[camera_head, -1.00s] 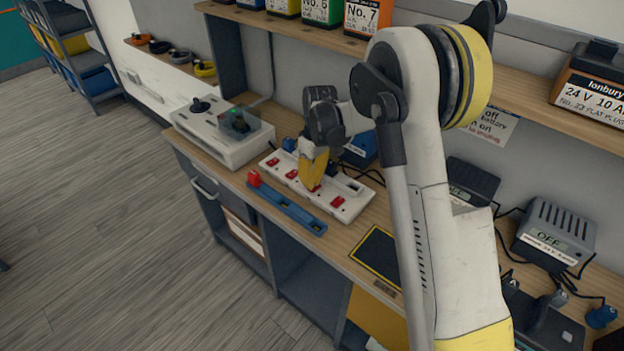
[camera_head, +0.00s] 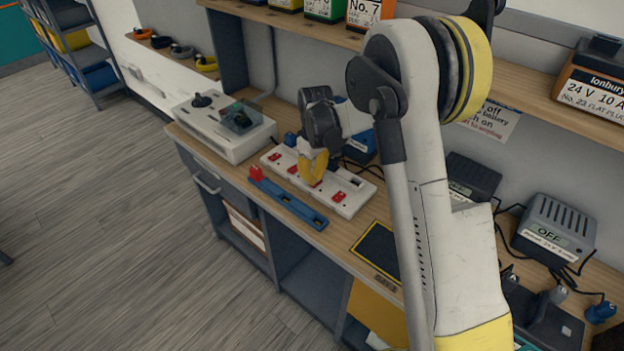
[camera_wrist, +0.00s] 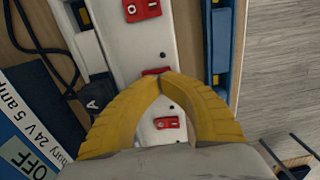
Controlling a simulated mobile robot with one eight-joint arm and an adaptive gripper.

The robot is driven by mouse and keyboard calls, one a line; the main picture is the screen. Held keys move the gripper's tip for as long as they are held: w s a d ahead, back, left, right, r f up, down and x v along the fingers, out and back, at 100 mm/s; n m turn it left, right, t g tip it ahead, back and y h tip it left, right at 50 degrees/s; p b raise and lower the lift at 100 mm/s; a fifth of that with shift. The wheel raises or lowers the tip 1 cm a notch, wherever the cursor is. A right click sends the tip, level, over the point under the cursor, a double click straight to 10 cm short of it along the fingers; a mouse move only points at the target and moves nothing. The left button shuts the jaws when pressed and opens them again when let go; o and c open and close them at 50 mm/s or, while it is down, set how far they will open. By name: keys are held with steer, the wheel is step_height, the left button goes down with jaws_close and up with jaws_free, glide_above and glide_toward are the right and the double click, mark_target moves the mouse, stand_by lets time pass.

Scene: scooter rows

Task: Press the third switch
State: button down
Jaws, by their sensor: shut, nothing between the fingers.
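The white power strip (camera_head: 355,202) lies on the bench with a row of red rocker switches. In the head view I see the first switch (camera_head: 274,157), the second switch (camera_head: 293,169) and the rightmost switch (camera_head: 338,197). Contact cannot be told. Other red switches show beyond the tips (camera_wrist: 142,9) and between the fingers (camera_wrist: 167,122).
A blue rail (camera_head: 290,205) with a red block lies along the strip's front. A white control box (camera_head: 225,130) stands to the left, and a blue box (camera_head: 358,145) behind the strip. A black mat (camera_head: 378,250) lies to the right. A shelf (camera_head: 330,37) runs above.

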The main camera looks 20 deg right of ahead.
steer(key=shift+w+d, duration=0.3)
steer(key=shift+d, duration=0.15)
steer(key=shift+r, duration=0.4)
step_height(320, 180, up, 11)
steer(key=shift+d+r, duration=0.1)
steer(key=shift+r, duration=0.05)
